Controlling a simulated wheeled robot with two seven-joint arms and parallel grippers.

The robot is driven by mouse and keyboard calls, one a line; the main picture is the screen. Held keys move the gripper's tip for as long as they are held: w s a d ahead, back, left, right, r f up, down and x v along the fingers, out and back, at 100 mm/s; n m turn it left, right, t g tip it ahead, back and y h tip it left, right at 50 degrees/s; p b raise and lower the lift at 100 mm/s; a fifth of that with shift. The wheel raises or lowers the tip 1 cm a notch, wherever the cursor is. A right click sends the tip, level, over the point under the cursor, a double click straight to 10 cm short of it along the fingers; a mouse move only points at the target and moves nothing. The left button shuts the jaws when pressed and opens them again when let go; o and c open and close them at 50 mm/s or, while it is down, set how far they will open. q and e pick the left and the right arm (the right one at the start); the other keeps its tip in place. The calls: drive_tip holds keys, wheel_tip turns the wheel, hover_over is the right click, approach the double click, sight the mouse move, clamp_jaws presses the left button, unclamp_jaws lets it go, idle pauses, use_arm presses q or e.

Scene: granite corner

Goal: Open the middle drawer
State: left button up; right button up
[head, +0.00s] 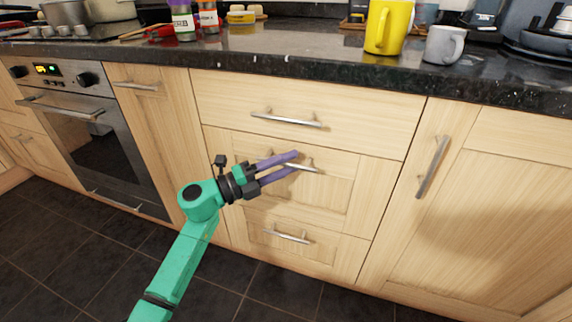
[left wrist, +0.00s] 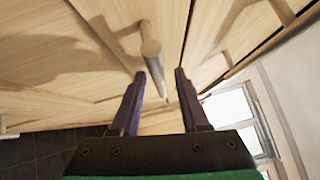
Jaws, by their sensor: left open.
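The middle drawer (head: 335,200) is a light wood front in a stack of three, and it looks flush with the cabinet. Its metal bar handle (head: 312,169) is partly hidden by my left gripper (head: 296,162). My left gripper is open, with two purple fingers reaching over the handle from the left. In the left wrist view a metal bar handle (left wrist: 151,48) runs into the gap between the fingers of my left gripper (left wrist: 156,78). Whether either finger touches it I cannot tell. My right gripper is not in view.
The top drawer handle (head: 287,119) is just above and the bottom drawer handle (head: 288,236) below. A cupboard door handle (head: 433,167) stands to the right. An oven (head: 88,140) is at the left. The dark counter (head: 290,62) holds a yellow jug (head: 388,27) and a mug (head: 443,45).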

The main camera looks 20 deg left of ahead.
use_arm(q)
clamp_jaws()
idle(1.4)
